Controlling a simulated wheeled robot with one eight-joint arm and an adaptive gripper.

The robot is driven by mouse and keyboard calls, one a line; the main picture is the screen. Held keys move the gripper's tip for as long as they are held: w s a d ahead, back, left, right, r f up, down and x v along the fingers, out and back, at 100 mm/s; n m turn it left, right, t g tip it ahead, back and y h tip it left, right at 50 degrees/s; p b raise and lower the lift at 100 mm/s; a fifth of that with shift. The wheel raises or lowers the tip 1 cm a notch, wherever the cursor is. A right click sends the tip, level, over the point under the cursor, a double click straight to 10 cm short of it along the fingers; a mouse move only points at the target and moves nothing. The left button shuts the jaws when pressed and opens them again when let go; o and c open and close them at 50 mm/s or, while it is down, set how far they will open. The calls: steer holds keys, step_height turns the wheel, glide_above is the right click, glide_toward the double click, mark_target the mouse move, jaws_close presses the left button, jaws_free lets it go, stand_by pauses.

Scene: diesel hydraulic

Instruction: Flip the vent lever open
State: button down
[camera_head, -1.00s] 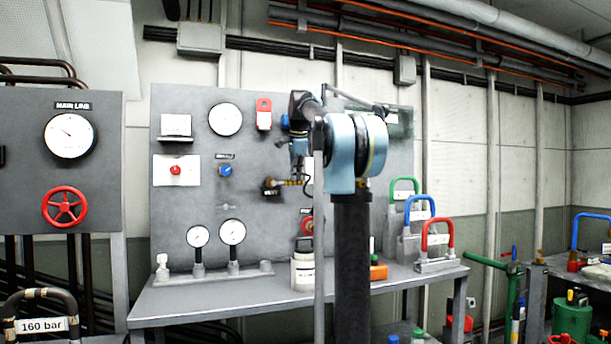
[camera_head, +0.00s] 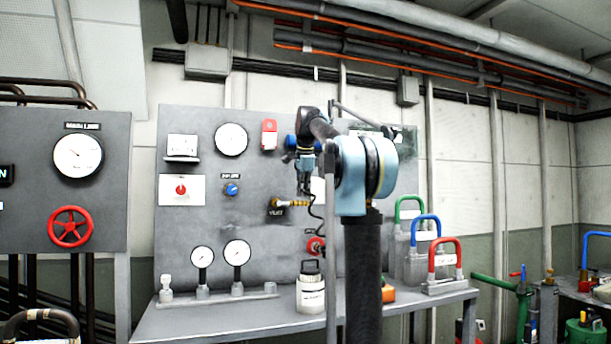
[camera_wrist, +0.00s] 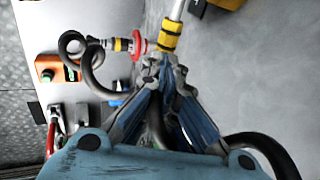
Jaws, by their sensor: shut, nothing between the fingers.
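The vent valve (camera_head: 290,203) is a small brass fitting on the grey panel, with a "VENT" label (camera_head: 277,212) below it. I cannot make out the position of its lever. My gripper (camera_head: 304,188) hangs pointing down beside the right end of the brass fitting. In the wrist view my gripper (camera_wrist: 165,72) is shut and empty. Its tips are close to a yellow-banded fitting (camera_wrist: 168,38) with a silver rod, which may be part of the vent valve. Whether they touch it I cannot tell.
A dark hose (camera_wrist: 88,62) loops near the fingers in the wrist view, beside a red round part (camera_wrist: 138,42). A white canister (camera_head: 311,292) and gauges (camera_head: 237,254) stand on the bench below. A blue knob (camera_head: 231,189) is left of the valve.

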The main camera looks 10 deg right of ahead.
steer(key=v, duration=1.2)
steer(key=shift+d, duration=0.45)
steer(key=shift+w, duration=0.15)
steer(key=s+f+n, duration=0.5)
steer(key=s+f, duration=0.8)
steer(key=f, duration=0.7)
steer(key=s+d+f+n+g, duration=0.1)
steer(key=s+f+n, duration=0.4)
steer(key=s+f, duration=0.9)
steer(key=s+f+n+g, duration=0.1)
steer(key=s+f+n, duration=0.5)
steer(key=s+f, duration=0.7)
step_height(320, 180, down, 15)
steer(key=shift+s+d, duration=0.15)
steer(key=shift+s, duration=0.2)
